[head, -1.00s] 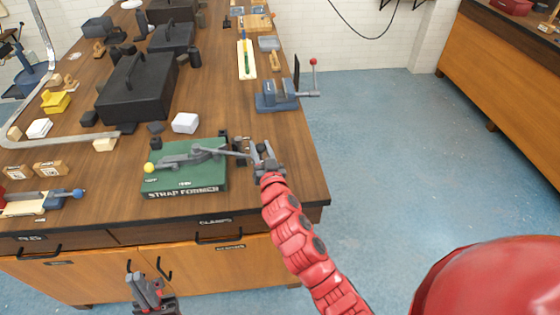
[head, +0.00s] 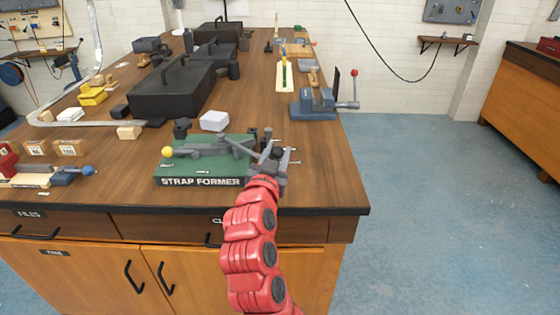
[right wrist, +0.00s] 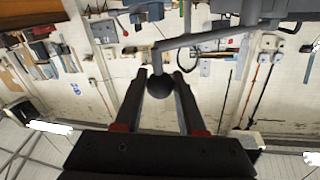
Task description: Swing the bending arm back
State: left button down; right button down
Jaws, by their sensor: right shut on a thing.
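The green strap former (head: 200,176) sits near the front edge of the bench, its label facing me. A grey lever mechanism lies across its top, with a yellow ball (head: 167,152) at the left end. The grey bending arm (head: 240,147) slopes right and towards me, into my right gripper (head: 273,152). In the right wrist view, my fingers stand either side of a dark ball knob (right wrist: 160,86) below the grey bending arm (right wrist: 195,39), shut on the knob. In the head view the gripper hides the knob. My left gripper is out of view.
A blue vise (head: 313,104) with a red-knobbed handle stands behind to the right. A white block (head: 214,121) and black toolboxes (head: 172,92) are behind the former. A blue-handled tool (head: 72,175) lies at left. The bench ends right of my gripper, with open floor (head: 430,200) beyond.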

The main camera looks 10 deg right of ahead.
jog(key=shift+a, duration=0.1)
dwell(0.3)
jog(key=c, duration=0.5)
grip_release()
jog(key=shift+s, duration=0.1)
jog(key=b+v, duration=0.1)
jog(key=v, duration=1.6)
jog(key=shift+s+a+b, duration=0.15)
jog(key=shift+b, duration=0.15)
